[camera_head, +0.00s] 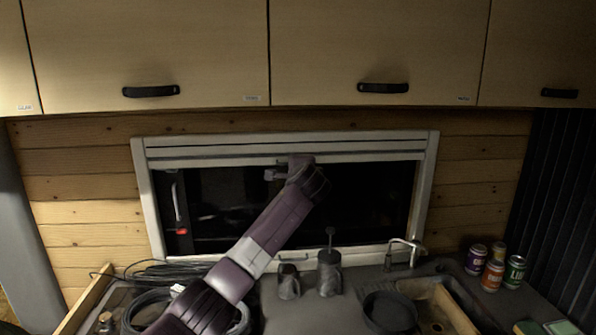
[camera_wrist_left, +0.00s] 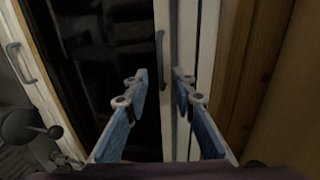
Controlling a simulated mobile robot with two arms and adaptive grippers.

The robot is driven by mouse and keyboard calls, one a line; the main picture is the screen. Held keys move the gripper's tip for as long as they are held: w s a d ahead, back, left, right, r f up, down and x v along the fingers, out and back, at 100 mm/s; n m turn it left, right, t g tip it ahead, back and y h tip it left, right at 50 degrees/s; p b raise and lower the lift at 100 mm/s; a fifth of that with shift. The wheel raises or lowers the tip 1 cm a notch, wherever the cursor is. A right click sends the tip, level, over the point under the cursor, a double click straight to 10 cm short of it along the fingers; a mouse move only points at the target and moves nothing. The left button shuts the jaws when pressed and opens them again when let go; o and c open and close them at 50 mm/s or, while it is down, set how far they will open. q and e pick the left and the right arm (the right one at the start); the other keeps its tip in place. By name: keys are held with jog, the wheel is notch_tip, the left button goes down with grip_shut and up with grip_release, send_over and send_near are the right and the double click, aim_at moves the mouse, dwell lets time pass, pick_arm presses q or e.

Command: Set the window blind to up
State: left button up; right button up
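The window blind (camera_head: 380,156) is gathered at the top of the white window frame (camera_head: 427,190), its pale bottom rail running across just under the frame's top. Dark glass shows below it. My left gripper (camera_head: 272,174) is at this rail, near the middle of the window. In the left wrist view, the blue fingers of my left gripper (camera_wrist_left: 160,86) stand apart, with a visible gap between their tips. The pale rail (camera_wrist_left: 163,20) and a slim dark handle (camera_wrist_left: 160,60) show beyond that gap. Contact with the handle cannot be told. My right gripper is out of view.
Wooden cupboards (camera_head: 375,45) hang above the window. Below are coiled cables (camera_head: 160,275), two grey containers (camera_head: 329,272), a tap (camera_head: 403,246), a dark pot (camera_head: 390,312) and several cans (camera_head: 515,271).

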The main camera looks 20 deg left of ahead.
pick_arm(q)
jog(key=shift+v, duration=2.85)
